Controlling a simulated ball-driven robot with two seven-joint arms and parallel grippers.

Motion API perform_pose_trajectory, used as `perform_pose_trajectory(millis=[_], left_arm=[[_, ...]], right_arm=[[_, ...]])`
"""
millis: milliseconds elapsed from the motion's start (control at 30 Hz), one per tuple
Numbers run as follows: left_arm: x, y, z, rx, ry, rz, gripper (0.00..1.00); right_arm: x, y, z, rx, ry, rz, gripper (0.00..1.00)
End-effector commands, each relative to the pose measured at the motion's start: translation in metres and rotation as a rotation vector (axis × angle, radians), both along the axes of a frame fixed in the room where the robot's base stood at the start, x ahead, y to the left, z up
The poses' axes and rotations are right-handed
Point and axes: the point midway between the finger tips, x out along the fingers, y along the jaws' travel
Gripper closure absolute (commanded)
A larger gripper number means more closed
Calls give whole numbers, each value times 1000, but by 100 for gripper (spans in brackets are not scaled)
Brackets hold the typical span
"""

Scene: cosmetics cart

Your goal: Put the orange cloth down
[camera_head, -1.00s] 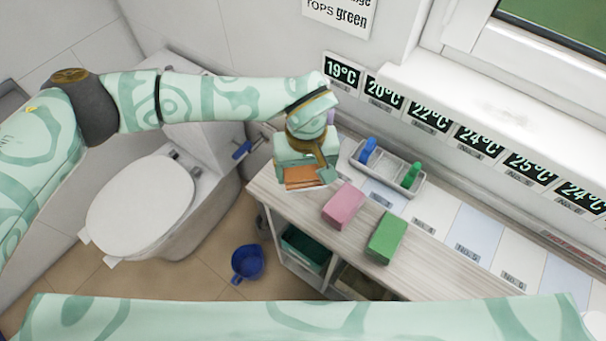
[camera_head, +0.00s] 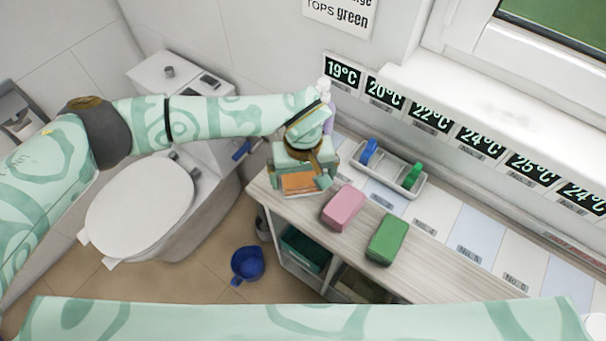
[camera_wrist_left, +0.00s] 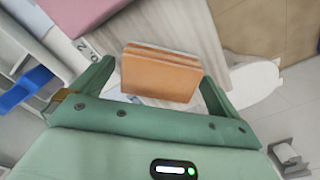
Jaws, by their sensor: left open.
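The orange cloth (camera_head: 298,183) is a folded block near the left end of the cart top (camera_head: 400,274). In the left wrist view the cloth (camera_wrist_left: 160,74) sits between my spread fingers, with a gap showing on each side. My left gripper (camera_head: 299,186) is open around it, pointing down; it also shows in the left wrist view (camera_wrist_left: 157,78). The cloth appears to rest on the cart top; its underside is hidden. My right gripper is not in view.
A pink block (camera_head: 343,208) and a green block (camera_head: 387,238) lie right of the cloth. A grey tray (camera_head: 386,183) with blue and green items stands behind. A toilet (camera_head: 140,205) is left of the cart, and a blue jug (camera_head: 247,263) is on the floor.

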Motion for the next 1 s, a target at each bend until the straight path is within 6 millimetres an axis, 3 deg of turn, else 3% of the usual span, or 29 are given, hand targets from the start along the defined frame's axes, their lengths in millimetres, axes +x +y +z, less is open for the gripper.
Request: perform_pose_trajectory(millis=[300,500,667,1000], left_arm=[[2,0,70,0,-7,-1,0],[1,0,104,1,-4,-1,0],[1,0,114,1,-2,0,0],[0,0,114,0,-1,0,0]], right_arm=[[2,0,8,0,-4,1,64],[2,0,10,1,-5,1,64],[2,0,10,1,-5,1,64],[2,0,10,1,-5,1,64]])
